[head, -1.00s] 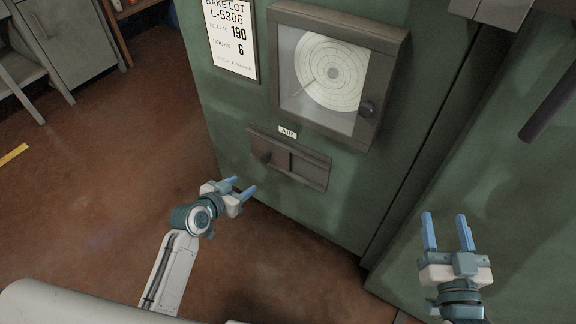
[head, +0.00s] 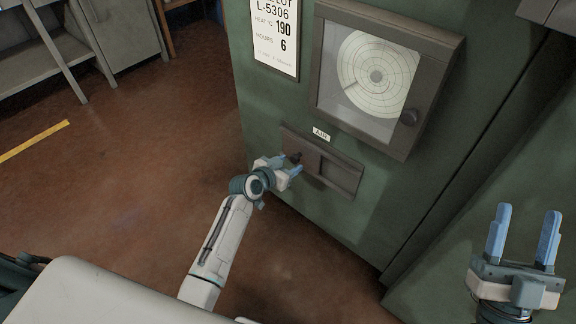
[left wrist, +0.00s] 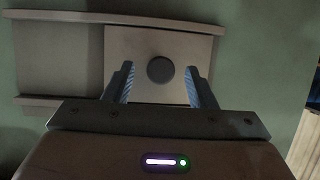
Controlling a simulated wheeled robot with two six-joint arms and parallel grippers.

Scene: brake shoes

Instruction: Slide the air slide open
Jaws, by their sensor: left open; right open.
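The air slide (head: 306,160) is a brown plate in a rail frame on the green oven front, under a small "AIR" label (head: 321,133). Its plate sits at the left end of the frame, with the right part (head: 340,177) bare. Its dark round knob (head: 295,157) also shows in the left wrist view (left wrist: 160,69), between the fingers. My left gripper (head: 288,165) is open, with one finger on each side of the knob and visible gaps to it. My right gripper (head: 523,236) is open and empty, at the lower right, away from the slide.
A grey shelf unit (head: 85,45) stands at the back left. The brown floor left of the oven is clear.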

